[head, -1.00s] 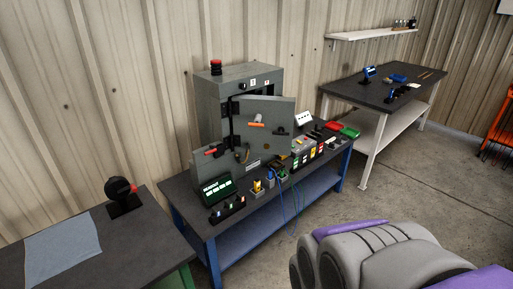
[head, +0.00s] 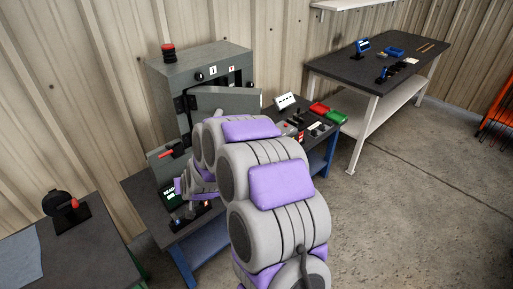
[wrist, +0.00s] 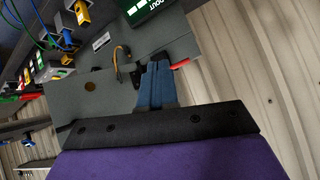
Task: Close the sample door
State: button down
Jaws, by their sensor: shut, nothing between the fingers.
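The sample door (head: 228,101) is a grey panel on the grey enclosure (head: 165,80). It stands swung open, and my arm hides its lower part in the head view. In the wrist view, a grey panel with a round tan disc (wrist: 105,98), which looks like the door, lies just left of my gripper (wrist: 155,68). The blue fingers are together and empty. I cannot tell whether they touch the panel. My arm hides the fingertips in the head view.
A red-handled lever (head: 172,151) sits at the enclosure's lower left and shows near my fingers in the wrist view (wrist: 181,63). A readout display (wrist: 150,8) is close by. Red and green trays (head: 327,112) lie at the bench's right. Open floor lies right.

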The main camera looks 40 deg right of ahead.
jog(key=w+d+f+m+t+h+p, duration=0.15)
jog(key=d+f+h, duration=0.25)
jog(key=d, duration=0.6)
jog(key=w+d+f+m+t+h, duration=0.1)
jog(key=d+f+m+h, duration=0.25)
jog(key=d, duration=0.75)
jog(key=s+d+f+h+p, duration=0.1)
jog(key=s+d+f+h, duration=0.1)
jog(key=s+d+h, duration=0.25)
jog(key=b+x, duration=0.3)
jog(key=x, duration=1.2)
jog(key=shift+s+d, duration=0.2)
jog(key=shift+d, duration=0.15)
jog(key=shift+a+r, duration=0.1)
jog(key=shift+a, duration=0.05)
jog(key=shift+t, duration=0.25)
